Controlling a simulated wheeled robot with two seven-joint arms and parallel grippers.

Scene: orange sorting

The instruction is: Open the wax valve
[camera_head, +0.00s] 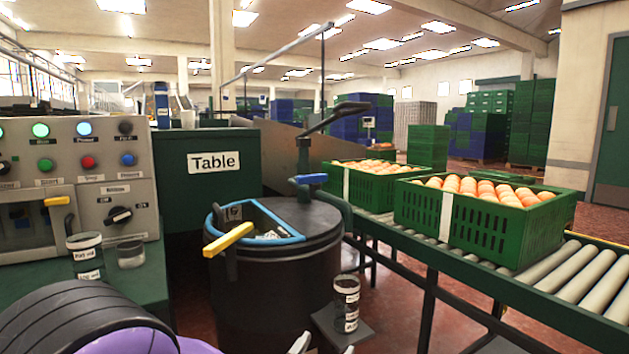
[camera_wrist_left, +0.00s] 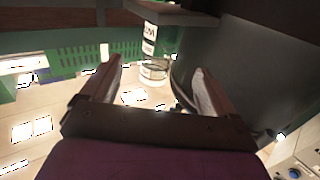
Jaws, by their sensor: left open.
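A dark round tank (camera_head: 285,275) stands in the middle of the head view, with a blue-rimmed opening on top. A blue handle (camera_head: 311,179) sits on a pipe at its top, and a yellow lever (camera_head: 228,238) is at its left front. I cannot tell which of these is the wax valve. A clear labelled cup (camera_head: 346,303) stands on a small bracket at the tank's lower right. My left gripper (camera_head: 323,347) is low in front of the tank, just below the cup, its tips barely in frame. In the left wrist view its fingers (camera_wrist_left: 157,80) are open and empty, with the cup (camera_wrist_left: 154,70) beyond them.
A control panel (camera_head: 75,165) and a green bench with two cups (camera_head: 86,256) are on the left. Green crates of oranges (camera_head: 485,235) sit on a roller conveyor (camera_head: 560,270) to the right. A green cabinet marked Table (camera_head: 213,162) is behind.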

